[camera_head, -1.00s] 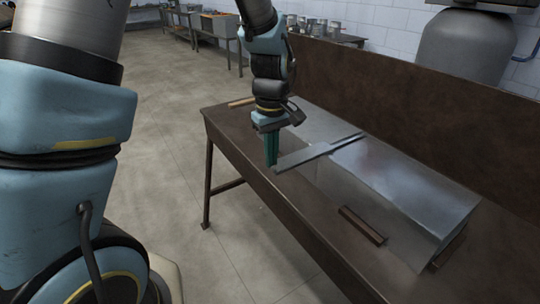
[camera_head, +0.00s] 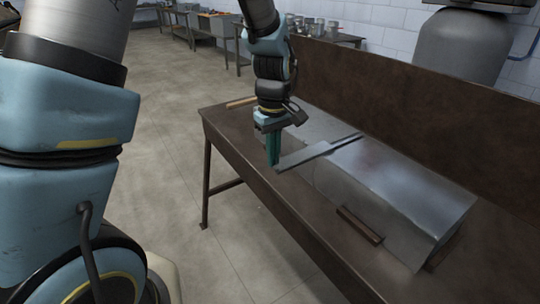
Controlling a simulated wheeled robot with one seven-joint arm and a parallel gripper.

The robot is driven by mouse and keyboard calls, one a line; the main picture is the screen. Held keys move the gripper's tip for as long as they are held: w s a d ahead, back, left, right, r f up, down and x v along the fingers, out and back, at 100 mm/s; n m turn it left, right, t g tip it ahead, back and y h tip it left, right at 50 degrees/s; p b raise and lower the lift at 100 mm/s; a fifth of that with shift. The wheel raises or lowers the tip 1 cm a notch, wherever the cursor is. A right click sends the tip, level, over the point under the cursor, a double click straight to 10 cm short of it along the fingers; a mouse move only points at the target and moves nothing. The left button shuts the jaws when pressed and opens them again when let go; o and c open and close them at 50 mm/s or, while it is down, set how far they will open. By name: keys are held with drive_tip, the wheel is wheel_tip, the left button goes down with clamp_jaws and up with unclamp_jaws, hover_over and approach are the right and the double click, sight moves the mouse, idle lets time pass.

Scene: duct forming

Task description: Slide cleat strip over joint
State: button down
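The cleat strip (camera_head: 305,156) is a flat, narrow grey metal piece. It lies across the top of the shiny sheet-metal duct (camera_head: 395,185), with its near end jutting past the duct's front side. The joint between duct sections appears to be under or beside the strip; I cannot make it out clearly. My gripper (camera_head: 273,162), with green fingers pointing down, is at the near, left end of the strip. The fingers look close together at that end. I cannot tell whether they hold the strip or only touch it.
The duct sits on a brown workbench (camera_head: 238,150) with a tall brown back panel (camera_head: 400,95). A short wooden block (camera_head: 359,225) lies against the duct's front side, and another wooden piece (camera_head: 241,102) lies at the bench's far left. Open floor lies left of the bench.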

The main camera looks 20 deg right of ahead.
sight(318, 148)
drive_tip(key=shift+w+d+p, duration=0.15)
drive_tip(key=shift+d+p, duration=0.05)
drive_tip(key=shift+d, duration=0.5)
drive_tip(key=shift+w+d+p, duration=0.1)
drive_tip(key=shift+d+p, duration=0.1)
drive_tip(key=shift+d, duration=0.45)
drive_tip(key=shift+w+d+p, duration=0.2)
drive_tip(key=shift+d+p, duration=0.1)
drive_tip(key=shift+d, duration=0.7)
drive_tip(key=shift+w+d+p, duration=0.15)
drive_tip(key=shift+d+p, duration=0.15)
drive_tip(key=shift+d, duration=0.7)
drive_tip(key=shift+d, duration=0.1)
drive_tip(key=shift+w+d+p, duration=0.2)
drive_tip(key=shift+d+p, duration=0.1)
drive_tip(key=shift+d, duration=0.65)
drive_tip(key=shift+w+d+p, duration=0.2)
drive_tip(key=shift+d+p, duration=0.1)
drive_tip(key=shift+d, duration=0.6)
drive_tip(key=shift+d, duration=0.1)
drive_tip(key=shift+w+d+p, duration=0.2)
drive_tip(key=shift+d+p, duration=0.05)
drive_tip(key=shift+d, duration=0.7)
drive_tip(key=shift+w+d+p, duration=0.15)
drive_tip(key=shift+d+p, duration=0.1)
drive_tip(key=shift+d, duration=0.65)
drive_tip(key=shift+w+d, duration=0.1)
drive_tip(key=shift+d, duration=0.15)
drive_tip(key=c, duration=1)
unclamp_jaws()
